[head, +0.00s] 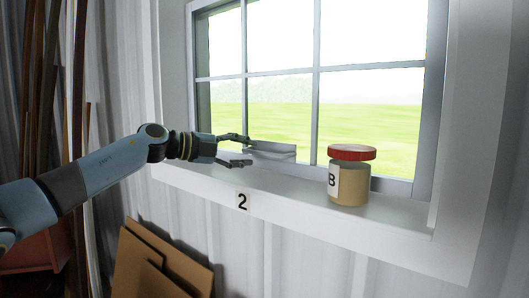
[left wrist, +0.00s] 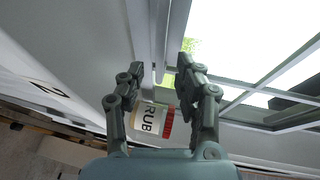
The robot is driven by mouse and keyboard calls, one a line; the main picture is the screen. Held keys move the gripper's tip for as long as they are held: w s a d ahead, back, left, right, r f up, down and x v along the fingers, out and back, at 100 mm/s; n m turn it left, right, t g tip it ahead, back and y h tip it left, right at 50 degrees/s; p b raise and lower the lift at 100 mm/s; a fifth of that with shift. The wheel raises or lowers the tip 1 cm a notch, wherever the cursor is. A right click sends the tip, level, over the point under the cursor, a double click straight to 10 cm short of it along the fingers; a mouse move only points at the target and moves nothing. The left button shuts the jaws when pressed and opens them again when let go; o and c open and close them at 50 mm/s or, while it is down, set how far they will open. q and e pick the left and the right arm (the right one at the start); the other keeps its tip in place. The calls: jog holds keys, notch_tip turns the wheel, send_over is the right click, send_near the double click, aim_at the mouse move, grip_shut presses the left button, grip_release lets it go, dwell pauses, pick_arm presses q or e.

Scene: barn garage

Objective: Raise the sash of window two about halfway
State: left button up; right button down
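Window two's sash (head: 316,110) is a grey frame with several panes, its lower rail down near the white sill (head: 290,190). A pale lift handle (head: 272,151) juts from the lower rail. My left gripper (head: 248,151) reaches in from the left, fingers apart, one above the other, at the handle's left end. In the left wrist view, the open fingers (left wrist: 157,72) have the rail or handle edge between or just beyond them; I cannot tell if they touch. My right gripper is not in view.
A tan jar with a red lid (head: 351,154) stands on the sill right of the handle; its label shows in the left wrist view (left wrist: 151,120). Cardboard sheets (head: 165,262) lean below the sill at left. Wooden boards (head: 45,90) stand along the left wall.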

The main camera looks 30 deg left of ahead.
aim_at(259, 153)
pick_arm(q)
jog(key=x, duration=0.5)
jog(key=shift+w+d+f, duration=0.1)
jog(key=shift+w, duration=0.1)
grip_shut()
dwell(0.3)
